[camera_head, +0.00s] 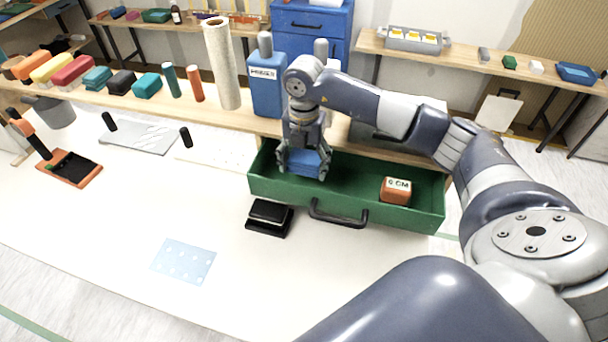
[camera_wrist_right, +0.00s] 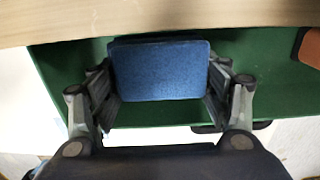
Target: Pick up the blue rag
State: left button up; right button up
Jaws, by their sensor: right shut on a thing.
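The blue rag (camera_head: 305,163) is a flat, block-like blue pad at the left end of the open green drawer (camera_head: 346,205). My right gripper (camera_head: 304,172) is over the drawer with its fingers on either side of the rag. In the right wrist view the rag (camera_wrist_right: 160,70) sits between the two fingers of the right gripper (camera_wrist_right: 160,95), which is shut on it. I cannot tell whether the rag touches the drawer floor. My left gripper is not in view.
An orange block marked "6 CM" (camera_head: 396,190) lies at the drawer's right end. A black box (camera_head: 269,217) is on the white table just in front of the drawer. A blue container (camera_head: 267,85) and a wallpaper roll (camera_head: 221,63) stand behind it.

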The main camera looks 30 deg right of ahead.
aim_at(304, 160)
notch_tip(304, 160, up, 13)
jog(key=b, duration=0.1)
jog(key=shift+b, duration=0.3)
